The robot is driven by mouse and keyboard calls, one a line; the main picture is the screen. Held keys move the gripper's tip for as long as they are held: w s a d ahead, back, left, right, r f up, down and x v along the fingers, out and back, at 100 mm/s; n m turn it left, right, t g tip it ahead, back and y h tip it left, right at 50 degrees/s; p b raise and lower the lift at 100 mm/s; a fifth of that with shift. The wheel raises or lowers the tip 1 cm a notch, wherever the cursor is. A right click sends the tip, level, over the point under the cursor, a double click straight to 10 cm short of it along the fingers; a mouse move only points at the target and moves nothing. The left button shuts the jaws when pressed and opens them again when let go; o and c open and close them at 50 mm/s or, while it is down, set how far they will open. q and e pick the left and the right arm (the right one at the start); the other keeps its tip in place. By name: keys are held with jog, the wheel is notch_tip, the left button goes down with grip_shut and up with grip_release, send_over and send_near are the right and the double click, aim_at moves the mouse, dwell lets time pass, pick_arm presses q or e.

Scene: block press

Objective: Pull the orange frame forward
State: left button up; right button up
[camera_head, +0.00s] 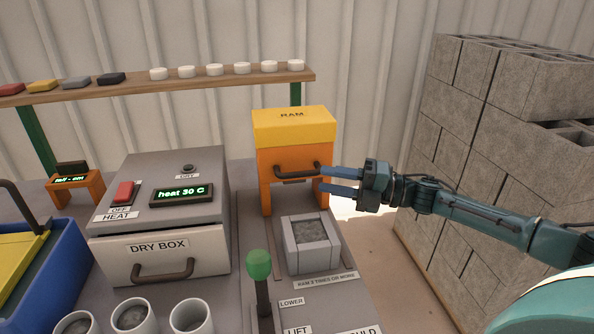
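The orange frame (263,175) stands at the back of the press rails, under a yellow block marked RAM (292,127). A dark handle (297,172) is on its front. My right gripper (325,180) comes in from the right, with its two blue fingers pointing left at the frame's right side, near the handle's right end. The fingers are apart, one above the other, with nothing visible between them. I cannot tell whether the fingertips touch the frame. My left gripper is not in view.
A grey mould (312,257) with grey fill sits in front of the frame. A green-knobbed lever (259,265) stands nearer, the dry box (167,255) to the left. Stacked concrete blocks (465,110) rise at right. A shelf (150,87) runs behind.

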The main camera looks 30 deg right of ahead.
aim_at(298, 175)
jog(key=p+x, duration=0.1)
jog(key=x, duration=0.6)
jog(key=shift+w+a, duration=0.15)
jog(key=shift+a, duration=0.05)
jog(key=shift+c, duration=0.3)
grip_shut()
